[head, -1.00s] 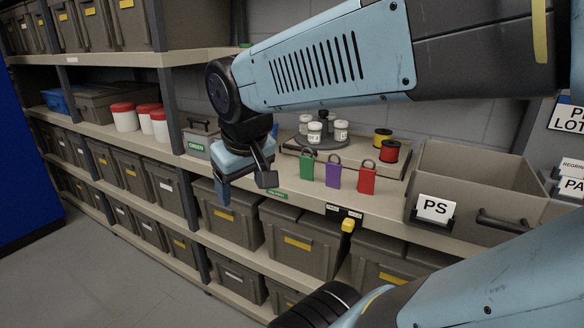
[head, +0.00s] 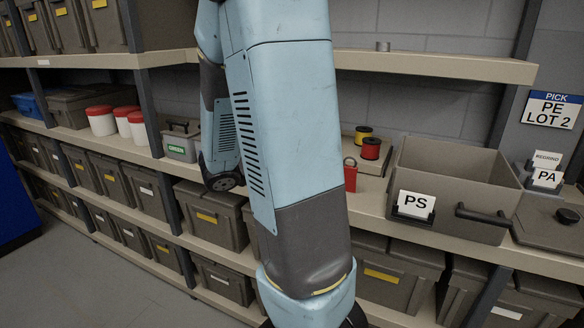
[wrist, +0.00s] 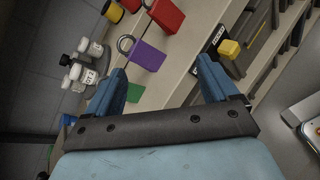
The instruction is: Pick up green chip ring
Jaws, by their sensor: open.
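The green chip ring (wrist: 134,92) shows in the wrist view as a small green piece beside my left finger, which partly covers it. My gripper (wrist: 162,74) is open and empty, its two blue fingers reaching toward the shelf edge. A purple chip ring (wrist: 148,57) with a metal loop lies just ahead of the fingertips. A red chip ring (wrist: 165,15) is farther up, and it also shows in the head view (head: 350,176). In the head view my arm hides the green and purple chip rings and my gripper.
White-capped bottles (wrist: 85,60) stand left of the chip rings. A yellow block (wrist: 229,48) sits at the shelf front. The PS bin (head: 455,180), yellow spool (head: 363,133) and red spool (head: 371,148) are on the shelf, right of my arm. Several grey bins fill the lower shelves.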

